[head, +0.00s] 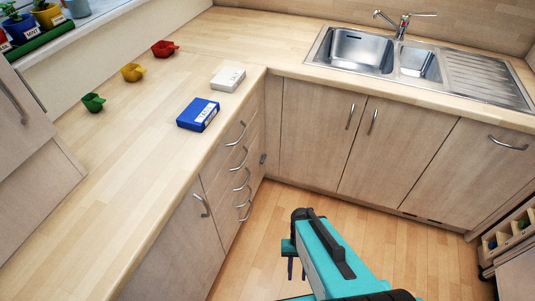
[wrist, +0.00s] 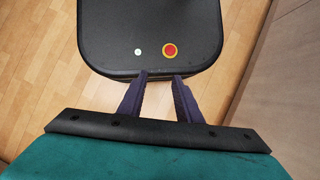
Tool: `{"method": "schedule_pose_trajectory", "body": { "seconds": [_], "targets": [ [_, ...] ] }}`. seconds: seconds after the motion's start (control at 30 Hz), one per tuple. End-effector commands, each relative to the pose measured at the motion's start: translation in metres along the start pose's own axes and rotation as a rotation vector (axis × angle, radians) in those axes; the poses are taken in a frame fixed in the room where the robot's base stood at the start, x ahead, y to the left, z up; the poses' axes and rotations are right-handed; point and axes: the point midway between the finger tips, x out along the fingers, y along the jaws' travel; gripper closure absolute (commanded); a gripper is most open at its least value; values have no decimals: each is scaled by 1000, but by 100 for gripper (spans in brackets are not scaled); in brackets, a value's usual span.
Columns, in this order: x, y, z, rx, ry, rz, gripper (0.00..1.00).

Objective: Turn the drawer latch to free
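A stack of several drawers (head: 227,172) with curved metal handles is set in the left-hand counter, near the inner corner. A small dark fitting (head: 263,158), which looks like the drawer latch, sits at the right edge of the stack near the upper drawers. It is too small to tell which way it is turned. My gripper (head: 297,268) points down over the floor, to the right of the drawers and well apart from them. In the wrist view its two dark fingers (wrist: 161,77) stand apart with nothing between them. The latch does not show in the wrist view.
A blue box (head: 198,114) and a white box (head: 228,79) lie on the counter above the drawers. Sink cupboards (head: 385,150) close off the back. The wooden floor (head: 410,255) between is clear.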

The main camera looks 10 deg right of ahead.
Motion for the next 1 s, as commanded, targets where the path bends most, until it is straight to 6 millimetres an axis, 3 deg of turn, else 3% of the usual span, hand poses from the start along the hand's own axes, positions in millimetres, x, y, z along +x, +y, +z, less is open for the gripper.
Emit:
{"method": "schedule_pose_trajectory", "body": {
  "seconds": [0.03, 0.5, 1.0],
  "targets": [
    [-14, 0, 9, -11, 2, 8, 69],
    [-58, -1, 48, -138, 10, 79, 69],
    [-62, -1, 55, -170, 12, 96, 69]
  ]
}}
